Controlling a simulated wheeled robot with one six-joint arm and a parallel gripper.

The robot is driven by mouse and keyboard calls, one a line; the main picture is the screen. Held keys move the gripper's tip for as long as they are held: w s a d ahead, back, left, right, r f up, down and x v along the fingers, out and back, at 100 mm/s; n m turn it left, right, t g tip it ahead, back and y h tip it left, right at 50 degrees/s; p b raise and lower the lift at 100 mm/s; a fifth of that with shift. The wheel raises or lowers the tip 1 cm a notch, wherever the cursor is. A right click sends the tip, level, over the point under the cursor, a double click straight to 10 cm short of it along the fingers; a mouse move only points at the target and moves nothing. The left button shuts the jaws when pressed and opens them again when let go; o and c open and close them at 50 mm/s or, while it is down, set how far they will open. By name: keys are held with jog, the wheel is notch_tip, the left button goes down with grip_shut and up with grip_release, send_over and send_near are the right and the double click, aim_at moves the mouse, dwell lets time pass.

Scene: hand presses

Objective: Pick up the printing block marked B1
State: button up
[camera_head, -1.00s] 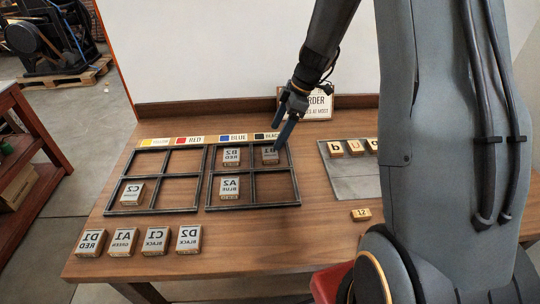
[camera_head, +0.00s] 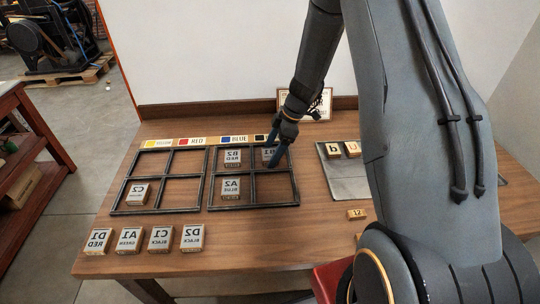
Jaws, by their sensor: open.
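The printing block marked B1 (camera_head: 268,155) sits in the top right compartment of the right black frame (camera_head: 298,190), under the black colour label. Its lettering shows mirrored and is partly covered by my gripper. My gripper (camera_head: 273,160) points down at the block's right side, with its blue fingers spread. The fingers overlap the block in the picture, and I cannot tell whether they touch it. The block appears to rest in the frame.
Block B2 (camera_head: 232,158) is just left of B1, and A2 (camera_head: 231,188) is below B2. C2 (camera_head: 137,192) sits in the left frame (camera_head: 113,195). Blocks D1, A1, C1 and D2 (camera_head: 191,237) line the front edge. A grey tray (camera_head: 346,183) with letter blocks stands right.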

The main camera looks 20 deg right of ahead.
jog(key=c, duration=1.2)
